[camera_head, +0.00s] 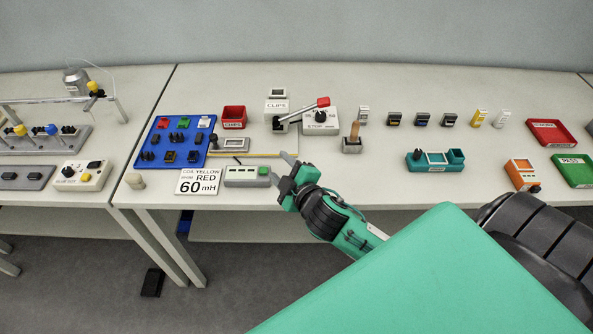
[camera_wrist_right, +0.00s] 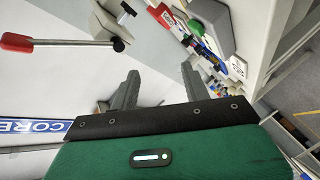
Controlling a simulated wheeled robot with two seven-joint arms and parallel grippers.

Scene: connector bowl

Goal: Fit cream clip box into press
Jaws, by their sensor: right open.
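A cream box labelled CLIPS (camera_head: 277,107) stands at the back of the table, left of centre. It may be the clip box or part of the press; I cannot tell. A lever with a red handle (camera_head: 323,102) lies across beside it, and the red handle also shows in the right wrist view (camera_wrist_right: 17,42). My right gripper (camera_head: 281,168) is open and empty near the table's front, in front of the lever. Its two fingers stand apart in the right wrist view (camera_wrist_right: 160,82). My left gripper is not in view.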

